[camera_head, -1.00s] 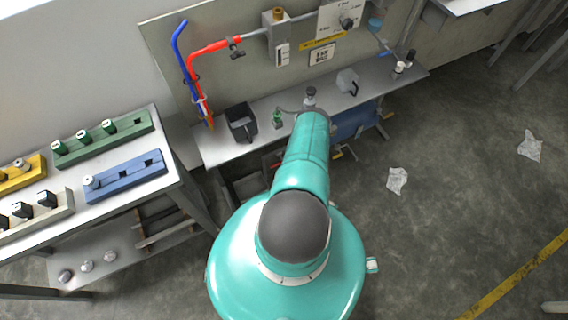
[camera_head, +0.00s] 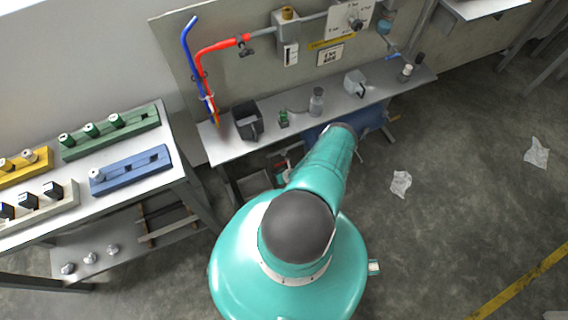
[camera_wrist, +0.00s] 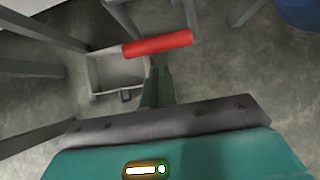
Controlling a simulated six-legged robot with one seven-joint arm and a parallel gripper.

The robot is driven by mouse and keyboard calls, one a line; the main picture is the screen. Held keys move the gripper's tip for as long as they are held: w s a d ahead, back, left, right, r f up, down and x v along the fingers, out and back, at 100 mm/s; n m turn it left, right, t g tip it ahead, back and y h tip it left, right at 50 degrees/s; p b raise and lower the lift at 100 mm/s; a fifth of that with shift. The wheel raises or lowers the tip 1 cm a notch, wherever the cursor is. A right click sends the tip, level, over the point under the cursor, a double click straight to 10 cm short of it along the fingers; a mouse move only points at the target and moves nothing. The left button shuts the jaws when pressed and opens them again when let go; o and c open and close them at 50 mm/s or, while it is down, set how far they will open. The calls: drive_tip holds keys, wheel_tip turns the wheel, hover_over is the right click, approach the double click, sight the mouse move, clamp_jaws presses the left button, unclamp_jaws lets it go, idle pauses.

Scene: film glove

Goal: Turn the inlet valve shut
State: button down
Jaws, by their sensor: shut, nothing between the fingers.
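The red pipe (camera_head: 214,48) runs up the back panel and carries a small dark valve-like fitting (camera_head: 245,48); I cannot tell whether this is the inlet valve or how it is set. In the wrist view a red bar (camera_wrist: 158,43), like a lever or handle, lies across the picture just beyond my fingertips. My gripper (camera_wrist: 157,72) is shut and empty, its tips close to the bar; I cannot tell whether they touch. In the head view my arm hides the gripper.
The bench (camera_head: 228,152) bears a black bin (camera_head: 247,122), a grey bottle (camera_head: 317,101) and a grey block (camera_head: 355,82). A grey tray (camera_wrist: 118,76) stands low, beyond the bar. A side table (camera_head: 120,190) with coloured racks is at left.

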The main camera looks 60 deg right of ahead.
drive_tip(key=shift+w+d+r, duration=0.2)
drive_tip(key=shift+w+r, duration=0.2)
drive_tip(key=shift+r, duration=0.3)
